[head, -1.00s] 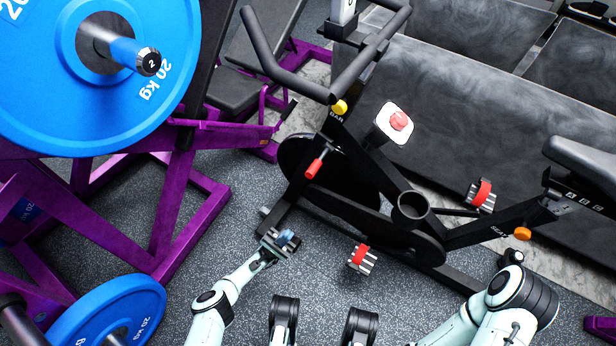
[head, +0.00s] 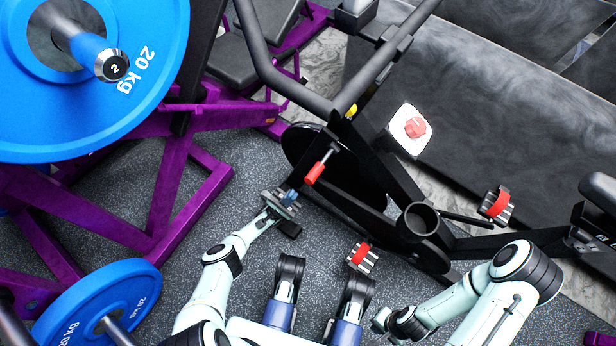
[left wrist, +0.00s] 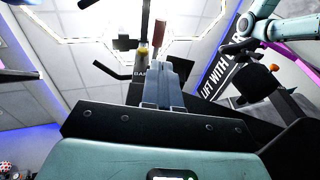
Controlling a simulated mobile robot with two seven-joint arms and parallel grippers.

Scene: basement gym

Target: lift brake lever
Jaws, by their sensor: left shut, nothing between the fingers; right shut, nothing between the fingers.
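The brake lever (head: 316,170) has a red grip on a thin metal rod and sticks out from the black exercise bike's frame (head: 347,150). My left gripper (head: 291,195) is shut and empty, just below and left of the red grip in the head view. A gap shows between them there. In the left wrist view my shut fingers (left wrist: 164,84) point up the picture, and the red grip (left wrist: 158,28) shows beyond their tips.
A blue 20 kg plate (head: 150,85) on a purple rack (head: 185,190) stands at left, with another blue plate (head: 85,315) below. The bike's handlebar (head: 285,80) overhangs above the lever. Red-strapped pedals (head: 362,257) are to the right. Some floor left of my left gripper is clear.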

